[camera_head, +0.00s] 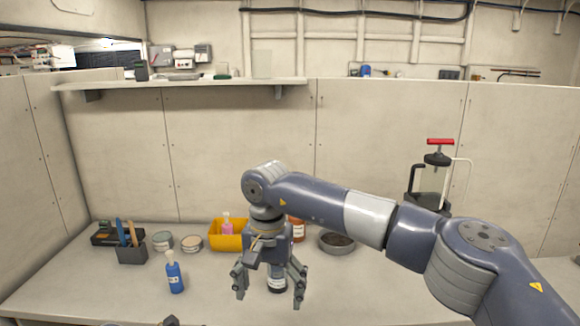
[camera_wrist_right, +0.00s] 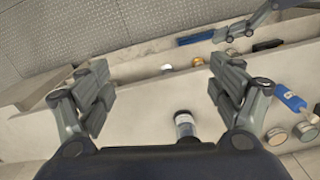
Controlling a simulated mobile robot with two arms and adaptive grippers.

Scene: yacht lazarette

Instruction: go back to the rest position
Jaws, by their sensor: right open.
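My right gripper (camera_head: 269,287) hangs fingers-down over the workbench, open, with its two fingers spread apart. A small bottle with a white label (camera_head: 277,284) shows between the fingers in the head view, partly hidden by the gripper. In the right wrist view the bottle (camera_wrist_right: 185,128) appears beyond the open fingers (camera_wrist_right: 158,95), apart from them. My left gripper (camera_wrist_right: 240,28) shows partly at the top right of the wrist view; its jaw state is unclear.
On the workbench (camera_head: 110,290) stand a blue bottle (camera_head: 174,272), a yellow bin (camera_head: 226,243) with a pink bottle, an orange-brown bottle (camera_head: 297,230), a round dish (camera_head: 337,243), tins (camera_head: 162,240), a tool holder (camera_head: 132,252) and a red-handled device (camera_head: 437,172). A shelf (camera_head: 200,83) runs above.

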